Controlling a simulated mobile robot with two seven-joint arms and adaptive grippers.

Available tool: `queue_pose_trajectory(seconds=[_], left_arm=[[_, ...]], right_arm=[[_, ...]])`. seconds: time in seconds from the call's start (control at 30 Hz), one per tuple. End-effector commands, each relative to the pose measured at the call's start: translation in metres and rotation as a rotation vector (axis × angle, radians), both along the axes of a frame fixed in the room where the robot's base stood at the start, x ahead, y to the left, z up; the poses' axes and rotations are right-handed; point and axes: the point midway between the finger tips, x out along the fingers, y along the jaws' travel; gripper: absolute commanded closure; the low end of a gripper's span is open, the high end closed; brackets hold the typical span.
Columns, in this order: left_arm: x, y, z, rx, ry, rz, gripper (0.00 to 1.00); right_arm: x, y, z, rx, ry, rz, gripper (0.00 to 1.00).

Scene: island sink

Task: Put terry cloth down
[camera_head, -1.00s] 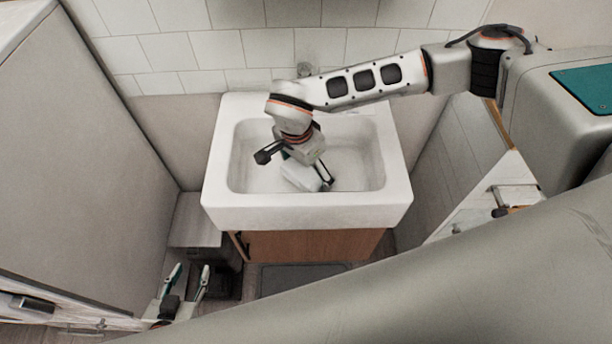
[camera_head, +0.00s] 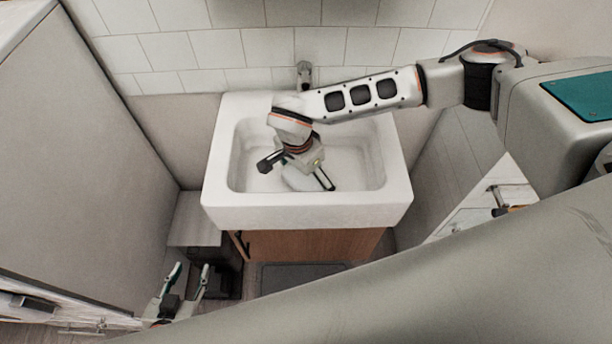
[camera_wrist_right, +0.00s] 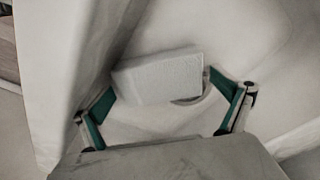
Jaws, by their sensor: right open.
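The terry cloth, a pale folded block (camera_wrist_right: 158,76), shows in the right wrist view inside the white sink (camera_head: 300,213). It lies between the spread fingers of my right gripper (camera_wrist_right: 168,95), close to the left fingertip; I cannot tell whether it touches. In the head view my right gripper (camera_head: 297,173) is inside the basin and partly hides the pale cloth (camera_head: 297,182). My right gripper is open. My left gripper (camera_head: 188,272) is open and empty, low at the left, in front of the sink and away from it.
A faucet (camera_head: 304,75) stands behind the sink at the tiled wall. A tall grey panel (camera_head: 85,150) bounds the left side. A dark mat (camera_head: 300,276) lies on the floor before the wooden sink cabinet (camera_head: 310,243). The right part of the basin is clear.

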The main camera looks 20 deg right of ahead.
Motion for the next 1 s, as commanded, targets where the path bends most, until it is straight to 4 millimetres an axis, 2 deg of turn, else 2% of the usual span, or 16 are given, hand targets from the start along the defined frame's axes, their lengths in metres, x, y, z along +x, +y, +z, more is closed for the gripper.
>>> queue_pose_trajectory(seconds=[0.17,0.4,0.6,0.8,1.0], left_arm=[[0.000,0.000,0.000,0.000,0.001,0.000,0.60],[0.000,0.000,-0.002,0.000,0.001,0.000,0.60],[0.000,0.000,-0.003,0.000,0.001,0.000,0.60],[0.000,0.000,-0.003,0.000,0.000,0.000,0.60],[0.000,0.000,-0.003,0.000,0.000,0.000,0.60]], right_arm=[[0.000,0.003,0.024,0.002,-0.006,0.002,0.00],[-0.003,0.010,0.073,0.001,-0.006,0.002,0.00],[-0.006,0.014,0.105,0.001,-0.004,0.001,0.00],[-0.009,0.016,0.118,0.000,-0.001,0.000,0.00],[-0.009,0.016,0.120,0.000,0.000,0.000,0.00]])
